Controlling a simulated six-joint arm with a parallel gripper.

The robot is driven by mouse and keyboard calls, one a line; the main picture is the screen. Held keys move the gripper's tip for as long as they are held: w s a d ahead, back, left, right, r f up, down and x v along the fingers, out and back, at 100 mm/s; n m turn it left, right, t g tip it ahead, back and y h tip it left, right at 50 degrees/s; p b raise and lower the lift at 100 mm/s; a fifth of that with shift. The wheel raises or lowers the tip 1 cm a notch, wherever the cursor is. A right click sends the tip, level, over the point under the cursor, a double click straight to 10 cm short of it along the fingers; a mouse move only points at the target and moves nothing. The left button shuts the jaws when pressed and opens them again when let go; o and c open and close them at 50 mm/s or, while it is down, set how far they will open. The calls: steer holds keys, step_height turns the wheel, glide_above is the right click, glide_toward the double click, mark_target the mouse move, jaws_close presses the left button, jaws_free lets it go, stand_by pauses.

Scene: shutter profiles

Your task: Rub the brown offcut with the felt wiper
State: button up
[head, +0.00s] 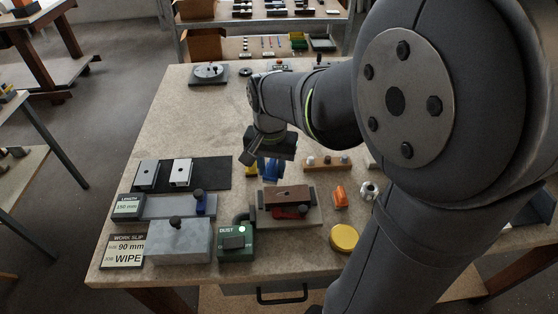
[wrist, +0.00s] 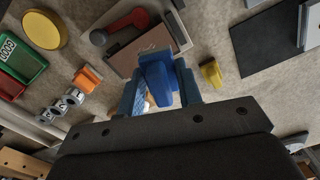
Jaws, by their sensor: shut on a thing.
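The brown offcut (head: 287,196) lies flat on a grey-beige fixture (head: 262,216) with a red clamp handle (head: 291,212) at its front. In the wrist view the brown offcut (wrist: 146,44) shows just beyond my gripper. My gripper (wrist: 160,88) is shut on a blue tool, which I take to be the felt wiper (wrist: 156,80). In the head view my gripper (head: 268,170) hangs just behind the fixture. The wiper's underside is hidden, and I cannot tell whether it touches anything.
An orange block (head: 339,195) and a yellow disc (head: 344,238) are right of the fixture. A green DUST box (head: 235,243) and a grey block (head: 178,241) stand left of it. A small yellow piece (head: 251,169) is beside my gripper.

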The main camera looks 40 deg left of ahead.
mark_target(272, 195)
steer(key=shift+f, duration=3.6)
steer(key=shift+w+d, duration=0.15)
steer(key=shift+w, duration=0.15)
steer(key=shift+c, duration=0.4)
steer(key=shift+w+d+f, duration=0.15)
steer(key=shift+w+d, duration=0.05)
steer(key=shift+d, duration=0.15)
steer(key=shift+c, duration=0.4)
steer(key=shift+w+d+f, duration=0.1)
steer(key=shift+w+d, duration=0.75)
steer(key=shift+w, duration=0.05)
steer(key=shift+s+a, duration=1.4)
steer(key=shift+r, duration=4.15)
steer(key=shift+w, duration=0.15)
